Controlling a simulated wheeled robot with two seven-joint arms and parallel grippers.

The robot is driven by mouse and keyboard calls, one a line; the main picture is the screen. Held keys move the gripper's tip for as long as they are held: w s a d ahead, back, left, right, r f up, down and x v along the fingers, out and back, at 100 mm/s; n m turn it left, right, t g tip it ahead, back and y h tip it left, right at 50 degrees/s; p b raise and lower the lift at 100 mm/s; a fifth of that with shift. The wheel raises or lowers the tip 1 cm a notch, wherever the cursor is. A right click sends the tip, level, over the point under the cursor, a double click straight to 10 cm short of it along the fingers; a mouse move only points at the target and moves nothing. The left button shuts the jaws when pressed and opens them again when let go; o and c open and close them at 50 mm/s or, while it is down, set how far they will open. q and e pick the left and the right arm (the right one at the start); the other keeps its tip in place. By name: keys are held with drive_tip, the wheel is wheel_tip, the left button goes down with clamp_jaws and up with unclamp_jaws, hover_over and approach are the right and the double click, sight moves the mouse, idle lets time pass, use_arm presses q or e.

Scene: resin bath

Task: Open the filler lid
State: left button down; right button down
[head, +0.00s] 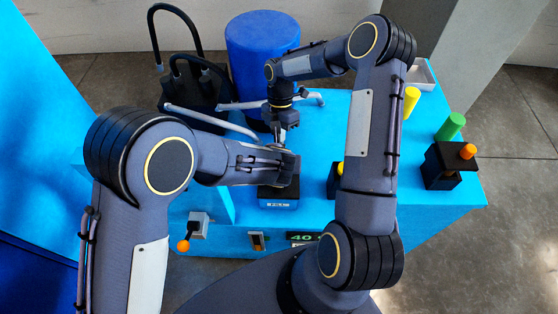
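A dark, flat, box-like piece with a small white label (279,204) sits on the blue bath top in the middle; I take it for the filler lid. It looks closed, but my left wrist covers its rear part. My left gripper (287,167) is over its back edge; its fingers are mostly hidden, and I cannot tell whether they touch it. My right gripper (282,137) points down just behind the lid, close to my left wrist. Its fingertips are small and partly hidden, and I see nothing clearly held.
A blue drum (262,50) and a black unit with hoses (192,84) stand behind. Grey bent bars (212,122) lie nearby. On the right are yellow (411,102) and green (450,127) cylinders and an orange-knobbed black block (443,175). An orange-tipped lever (190,235) projects in front.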

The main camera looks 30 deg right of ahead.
drive_tip(key=c, duration=1.1)
unclamp_jaws()
